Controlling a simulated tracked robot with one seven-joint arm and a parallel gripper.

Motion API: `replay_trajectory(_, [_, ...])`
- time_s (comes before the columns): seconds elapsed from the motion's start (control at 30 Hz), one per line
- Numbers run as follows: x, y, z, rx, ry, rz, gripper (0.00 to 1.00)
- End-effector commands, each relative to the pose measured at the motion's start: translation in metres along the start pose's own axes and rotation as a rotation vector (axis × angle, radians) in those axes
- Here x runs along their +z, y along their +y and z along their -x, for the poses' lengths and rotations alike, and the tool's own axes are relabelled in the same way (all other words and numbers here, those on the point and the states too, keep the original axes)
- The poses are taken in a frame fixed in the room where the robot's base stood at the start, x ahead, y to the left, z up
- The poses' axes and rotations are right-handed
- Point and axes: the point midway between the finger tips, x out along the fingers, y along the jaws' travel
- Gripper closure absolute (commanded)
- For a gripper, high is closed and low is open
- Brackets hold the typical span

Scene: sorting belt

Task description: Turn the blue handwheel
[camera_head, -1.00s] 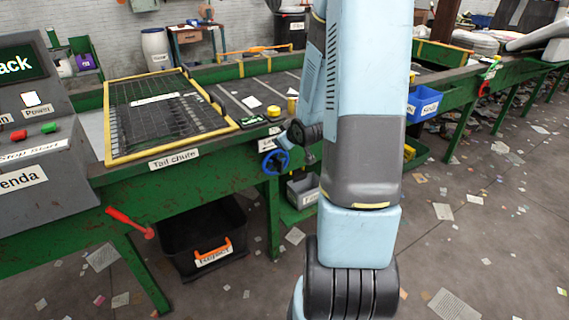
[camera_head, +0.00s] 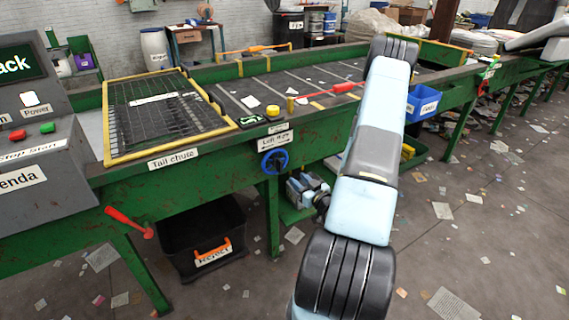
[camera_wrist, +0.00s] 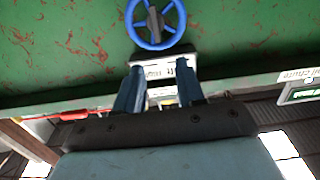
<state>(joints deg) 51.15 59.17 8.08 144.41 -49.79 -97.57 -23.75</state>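The blue handwheel (camera_head: 275,161) is mounted on the green front side of the belt frame, under a white label (camera_head: 274,140). In the wrist view the blue handwheel (camera_wrist: 136,14) shows at the top, with its dark hub and spokes. My gripper (camera_wrist: 160,82) is open and empty, its two blue fingers apart and pointing toward the wheel's side of the frame. The fingertips look short of the rim and not touching it. In the head view my gripper (camera_head: 306,185) is low and right of the wheel, small and partly hidden by my arm.
A tail chute grille (camera_head: 165,112) lies left on the belt frame. A yellow button (camera_head: 273,112) sits above the wheel. A red lever (camera_head: 128,222) sticks out at the lower left, near a black reject bin (camera_head: 176,238). A blue bin (camera_head: 423,103) hangs on the right.

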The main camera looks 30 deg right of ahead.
Motion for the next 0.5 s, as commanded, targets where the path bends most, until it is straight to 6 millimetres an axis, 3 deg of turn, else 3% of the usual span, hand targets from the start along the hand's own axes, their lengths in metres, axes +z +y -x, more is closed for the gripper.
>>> replay_trajectory(0.23, [0.004,0.001,0.003,0.021,0.042,-0.027,0.62])
replay_trajectory(0.5, [0.002,0.002,-0.035,0.020,0.043,-0.025,0.62])
